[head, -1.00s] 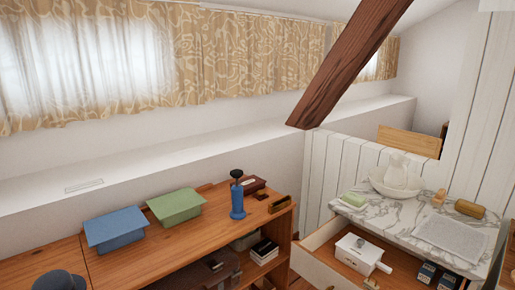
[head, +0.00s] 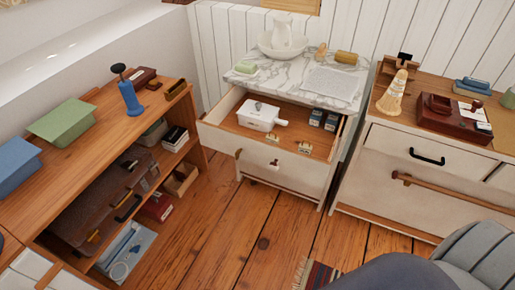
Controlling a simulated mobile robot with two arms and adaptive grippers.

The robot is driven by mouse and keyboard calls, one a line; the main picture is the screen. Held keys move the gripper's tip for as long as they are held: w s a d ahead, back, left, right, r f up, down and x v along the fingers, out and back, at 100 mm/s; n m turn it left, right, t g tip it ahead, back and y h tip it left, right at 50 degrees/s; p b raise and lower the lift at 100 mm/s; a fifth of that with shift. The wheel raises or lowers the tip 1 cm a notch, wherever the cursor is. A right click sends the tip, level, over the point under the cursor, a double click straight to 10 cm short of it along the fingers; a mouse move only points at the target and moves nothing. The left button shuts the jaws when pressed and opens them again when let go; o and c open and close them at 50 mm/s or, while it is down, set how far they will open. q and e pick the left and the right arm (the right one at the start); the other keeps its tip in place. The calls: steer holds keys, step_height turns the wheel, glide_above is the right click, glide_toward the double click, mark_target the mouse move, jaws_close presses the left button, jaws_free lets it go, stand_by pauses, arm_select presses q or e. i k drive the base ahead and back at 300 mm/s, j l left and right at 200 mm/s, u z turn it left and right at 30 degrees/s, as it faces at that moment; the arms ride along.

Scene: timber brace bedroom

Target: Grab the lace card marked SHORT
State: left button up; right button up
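An open drawer (head: 226,132) in the marble-topped washstand (head: 290,82) holds several things. Two small pale cards with lace-like items lie near its front, one at the left (head: 272,139) and one at the right (head: 304,148). They are too small for me to read any marking, so I cannot tell whether either says SHORT. A white box with a handle (head: 259,115) lies behind the left card. Two dark blue boxes, one of them here (head: 316,117), stand at the drawer's right. Neither of my grippers shows in the head view.
A wooden shelf unit (head: 62,160) with a blue stamp-like tool (head: 130,97) stands at the left. A white dresser (head: 395,148) stands at the right. Grey upholstered seating (head: 470,255) fills the bottom right corner. Wooden floor (head: 240,225) before the drawer is clear.

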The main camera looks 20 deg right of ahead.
mark_target(305, 149)
steer(key=i, duration=0.2)
steer(key=i+j+z, duration=0.2)
steer(key=z, duration=0.15)
steer(key=i+j+z, duration=0.35)
steer(key=z, duration=0.95)
steer(key=i+j, duration=0.05)
